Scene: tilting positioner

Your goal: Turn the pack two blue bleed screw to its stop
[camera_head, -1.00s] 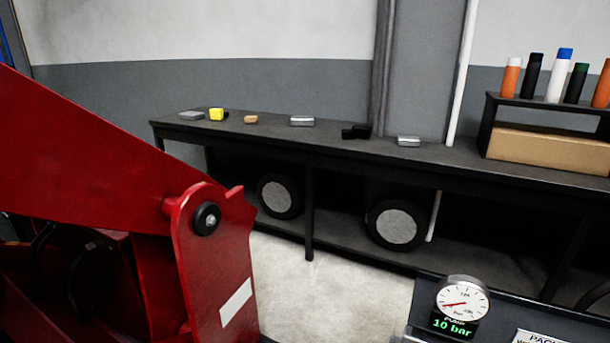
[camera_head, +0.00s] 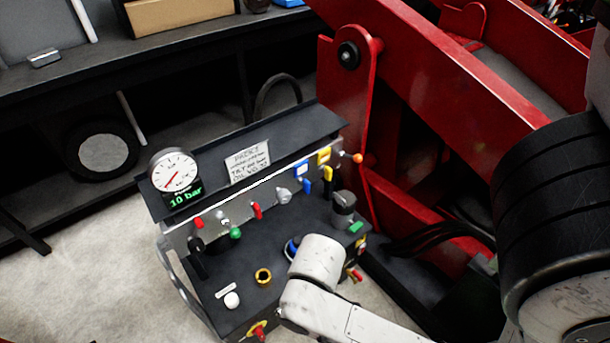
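The control console (camera_head: 200,290) stands at the middle of the head view, with levers, knobs and a sign (camera_head: 247,163) whose first word looks like PACK. A blue plate (camera_head: 301,169) and a blue lever (camera_head: 307,186) sit on its raised rear panel. A blue curved part (camera_head: 292,250) on the deck is partly covered by my pale arm. I cannot tell which blue part is the bleed screw. My arm reaches over the console's right side; its gripper and fingers do not show.
The pressure gauge (camera_head: 173,168) reads 10 bar on its green display. A red lift frame (camera_head: 430,70) rises behind and right of the console. A dark bench (camera_head: 180,50) runs along the back left.

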